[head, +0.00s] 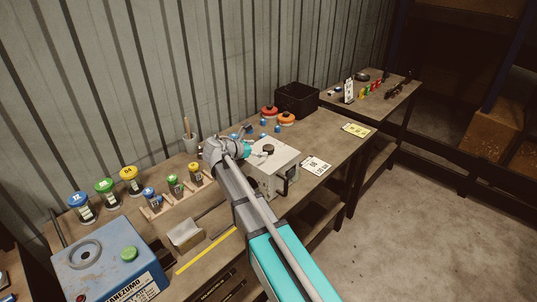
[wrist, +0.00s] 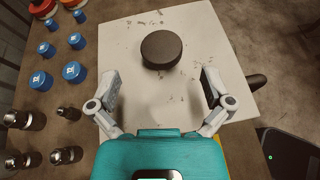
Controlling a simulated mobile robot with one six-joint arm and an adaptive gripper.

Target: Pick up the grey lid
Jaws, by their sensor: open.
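A dark grey round lid or knob (wrist: 161,49) lies on the pale top of a box-shaped machine (wrist: 120,40) in the wrist view. It also shows in the head view (head: 267,149) on the machine (head: 282,170). My gripper (wrist: 160,78) is open and empty above the machine top. Its two fingers are spread wider than the dark round piece, which lies just beyond the fingertips, roughly centred between them. I see no contact. In the head view my arm partly hides the machine's left side. Another dark round object (head: 362,77) lies on the far table.
Several blue-capped pieces (wrist: 40,80) and dark metal fittings (wrist: 68,114) stand left of the machine. Orange-topped round containers (head: 286,118) and a black bin (head: 297,98) stand behind it. A blue machine (head: 110,262) and capped jars (head: 105,187) are at the left. White cards (head: 316,166) lie right.

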